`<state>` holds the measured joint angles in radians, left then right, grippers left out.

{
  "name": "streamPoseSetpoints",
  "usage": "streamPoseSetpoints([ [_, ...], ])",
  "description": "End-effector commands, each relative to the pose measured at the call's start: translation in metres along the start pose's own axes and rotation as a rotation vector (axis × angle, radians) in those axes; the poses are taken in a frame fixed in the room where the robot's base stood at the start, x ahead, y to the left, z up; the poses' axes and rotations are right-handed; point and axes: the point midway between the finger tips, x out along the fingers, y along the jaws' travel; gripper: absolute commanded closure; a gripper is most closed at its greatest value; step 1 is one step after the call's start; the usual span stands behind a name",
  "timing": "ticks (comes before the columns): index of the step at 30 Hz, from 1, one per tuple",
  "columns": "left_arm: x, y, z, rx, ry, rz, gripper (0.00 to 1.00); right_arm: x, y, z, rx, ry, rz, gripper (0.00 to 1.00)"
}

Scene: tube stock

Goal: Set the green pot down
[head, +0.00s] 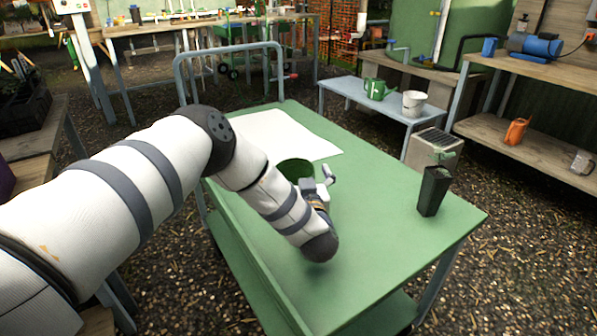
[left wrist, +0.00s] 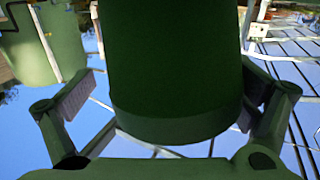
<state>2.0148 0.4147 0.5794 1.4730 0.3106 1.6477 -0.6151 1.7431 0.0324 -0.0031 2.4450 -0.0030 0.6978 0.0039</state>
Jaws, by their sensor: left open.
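The green pot (head: 295,169) is at the near edge of the white sheet (head: 285,137) on the green cart top. It looks upright, its lower part hidden behind my left arm; whether its base touches the surface is hidden. My left gripper (head: 328,184) is at the pot's near right side. In the left wrist view the pot (left wrist: 175,75) fills the middle, between the two fingers of my open left gripper (left wrist: 168,95). A gap shows between the pot and the left-hand finger; the right-hand finger is partly hidden behind the pot. My right gripper is not in view.
A dark pot with a seedling (head: 433,190) stands on the cart's right side. The green cart top (head: 400,235) is bare toward the front. A grey bench (head: 345,92) behind holds a green watering can (head: 376,89) and a white bucket (head: 413,103).

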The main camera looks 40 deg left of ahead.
Motion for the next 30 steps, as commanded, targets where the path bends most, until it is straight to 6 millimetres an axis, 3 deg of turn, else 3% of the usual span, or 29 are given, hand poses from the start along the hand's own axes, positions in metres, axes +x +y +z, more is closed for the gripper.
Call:
streamPoseSetpoints([
  [3, -0.002, 0.000, -0.006, -0.002, 0.000, 0.001, 0.02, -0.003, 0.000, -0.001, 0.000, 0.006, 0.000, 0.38],
  [5, -0.014, 0.001, -0.005, 0.000, -0.002, 0.004, 0.02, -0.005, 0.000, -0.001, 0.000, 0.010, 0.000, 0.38],
  [12, -0.080, 0.001, -0.005, 0.001, -0.002, 0.005, 0.02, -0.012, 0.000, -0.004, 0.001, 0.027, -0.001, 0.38],
  [18, -0.115, 0.001, -0.004, 0.001, -0.002, 0.002, 0.02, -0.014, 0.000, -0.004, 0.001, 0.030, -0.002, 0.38],
  [30, -0.120, 0.000, -0.004, 0.000, 0.000, 0.000, 0.02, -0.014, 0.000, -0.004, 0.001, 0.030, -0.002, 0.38],
])
